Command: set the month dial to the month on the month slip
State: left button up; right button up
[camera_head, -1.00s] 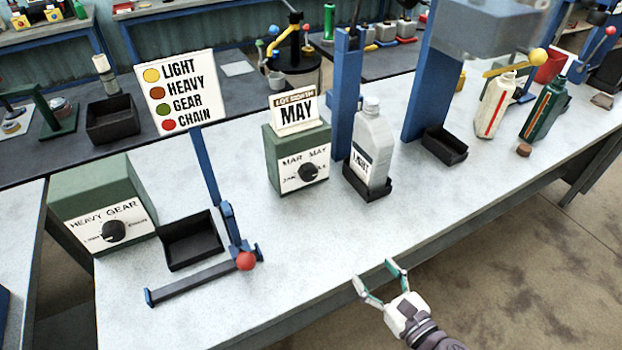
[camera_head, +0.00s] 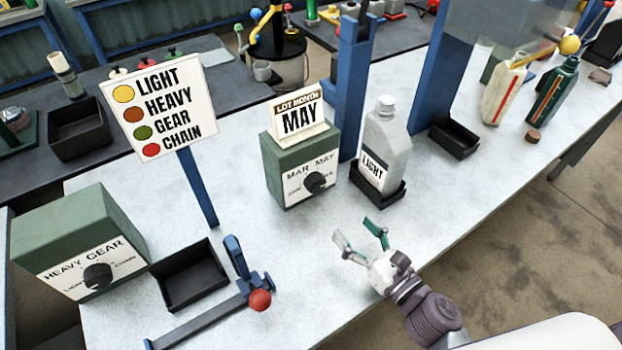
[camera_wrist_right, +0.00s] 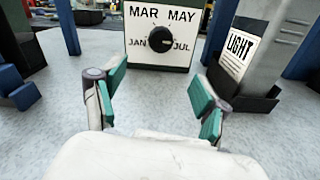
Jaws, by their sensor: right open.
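The month slip (camera_head: 301,115) reads "LOT MONTH MAY" and stands on top of a green box (camera_head: 290,160). The month dial (camera_head: 316,182) is a round black knob on that box's white front. In the right wrist view the dial (camera_wrist_right: 161,39) is ringed by JAN, MAR, MAY and JUL. A small pale mark seems to lie on the knob's lower right, towards JUL, but it is too small to be sure. My right gripper (camera_head: 361,238) is open and empty, in front of the box and apart from the dial. My left gripper is not in view.
A grey bottle (camera_head: 388,135) labelled LIGHT stands in a black tray (camera_head: 393,193) just right of the dial box. A blue post (camera_head: 354,85) rises behind. A second dial box (camera_head: 75,240), an empty black tray (camera_head: 190,275) and a red-knobbed lever (camera_head: 260,300) are at left.

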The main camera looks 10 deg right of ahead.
jog(key=shift+w+a+r, duration=0.15)
jog(key=shift+w+r, duration=0.05)
jog(key=shift+w, duration=0.1)
jog(key=p, duration=0.2)
send_near(319, 189)
jog(key=shift+w+a+r, duration=0.15)
jog(key=shift+w+r, duration=0.05)
jog(key=shift+w, duration=0.25)
jog(key=shift+w+a+r, duration=0.15)
jog(key=shift+w+a, duration=0.05)
jog(key=shift+w, duration=0.25)
jog(key=x, duration=0.5)
jog(key=p+x, duration=0.1)
jog(key=x, duration=0.2)
jog(key=shift+f, duration=0.25)
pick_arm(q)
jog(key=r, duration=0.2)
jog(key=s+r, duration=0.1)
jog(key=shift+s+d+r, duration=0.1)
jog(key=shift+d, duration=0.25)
pick_arm(e)
jog(key=shift+s, duration=0.1)
jog(key=c, duration=1.2)
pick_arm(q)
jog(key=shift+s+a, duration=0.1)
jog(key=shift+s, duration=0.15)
pick_arm(e)
jog(key=shift+o, duration=0.2)
